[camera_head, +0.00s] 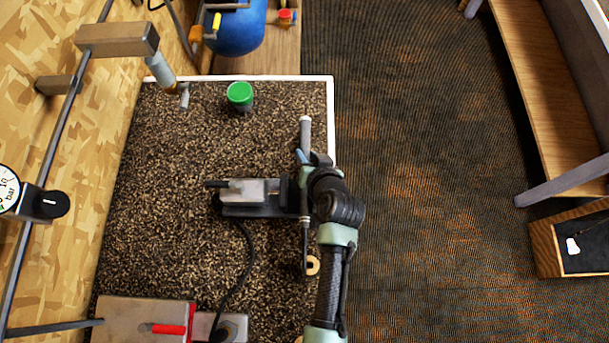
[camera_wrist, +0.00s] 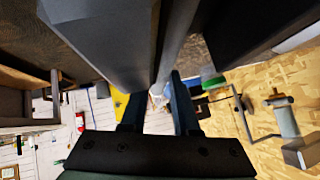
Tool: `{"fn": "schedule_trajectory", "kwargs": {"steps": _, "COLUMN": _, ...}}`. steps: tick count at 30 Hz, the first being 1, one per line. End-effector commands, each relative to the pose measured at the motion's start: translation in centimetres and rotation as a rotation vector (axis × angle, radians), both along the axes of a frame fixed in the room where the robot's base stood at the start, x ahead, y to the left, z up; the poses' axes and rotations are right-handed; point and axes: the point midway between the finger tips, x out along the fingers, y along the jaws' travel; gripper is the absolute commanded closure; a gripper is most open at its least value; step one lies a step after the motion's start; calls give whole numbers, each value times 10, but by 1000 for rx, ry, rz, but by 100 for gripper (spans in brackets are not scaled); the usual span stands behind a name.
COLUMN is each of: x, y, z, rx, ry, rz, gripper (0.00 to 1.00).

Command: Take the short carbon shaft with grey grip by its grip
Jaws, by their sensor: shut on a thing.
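The short carbon shaft with grey grip lies along the right edge of the speckled bench in the head view. Its grey grip (camera_head: 305,130) points to the top of the picture, and its thin dark shaft (camera_head: 305,238) shows below my arm. My gripper (camera_head: 304,157) is shut on the lower part of the grip; my wrist hides the stretch beyond it. In the wrist view, the grey grip (camera_wrist: 177,38) runs down to between the two dark fingers of my gripper (camera_wrist: 157,90). The exact finger contact is hard to see.
A grey-and-black device (camera_head: 250,198) with a cable sits left of my wrist. A green-lidded pot (camera_head: 240,95) stands farther up the bench (camera_head: 190,130). A wooden ring (camera_head: 313,265) is near the shaft's lower end.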

Motion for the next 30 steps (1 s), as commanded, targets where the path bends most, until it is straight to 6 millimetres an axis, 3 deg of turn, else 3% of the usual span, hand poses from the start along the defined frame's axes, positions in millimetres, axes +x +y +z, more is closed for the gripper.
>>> {"fn": "schedule_trajectory", "kwargs": {"steps": 8, "x": 1, "y": 0, "z": 6, "rx": -1, "ry": -2, "rz": 0, "gripper": 100}}
{"fn": "schedule_trajectory", "kwargs": {"steps": 22, "x": 1, "y": 0, "z": 83, "rx": -1, "ry": -5, "rz": 0, "gripper": 100}}
{"fn": "schedule_trajectory", "kwargs": {"steps": 30, "x": 0, "y": 0, "z": 101, "rx": 0, "ry": -1, "rz": 0, "gripper": 100}}
